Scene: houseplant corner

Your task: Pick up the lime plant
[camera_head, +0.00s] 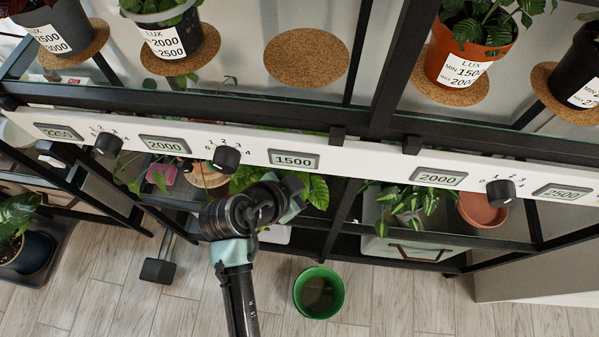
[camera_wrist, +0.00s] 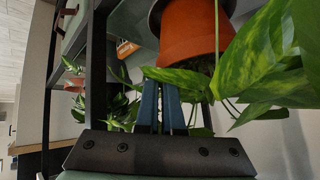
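No label in view names a lime plant, so I cannot tell for sure which plant it is. In the wrist view a plant with large yellow-green mottled leaves (camera_wrist: 270,55) hangs close in front of my gripper (camera_wrist: 162,88). An orange pot (camera_wrist: 188,38) stands just beyond. My gripper's two blue fingers lie close together with a narrow gap. A leaf crosses near their tips, so I cannot see whether they hold anything. In the head view bright green leaves (camera_head: 318,191) show behind my arm on the lower shelf, and my fingertips are hidden there.
The upper shelf carries labelled potted plants and an empty cork mat (camera_head: 306,57). A white rail with dials (camera_head: 226,157) runs above the lower shelf. A trailing plant (camera_head: 408,205) and a terracotta pot (camera_head: 482,209) stand lower right. A green bucket (camera_head: 318,292) is on the floor.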

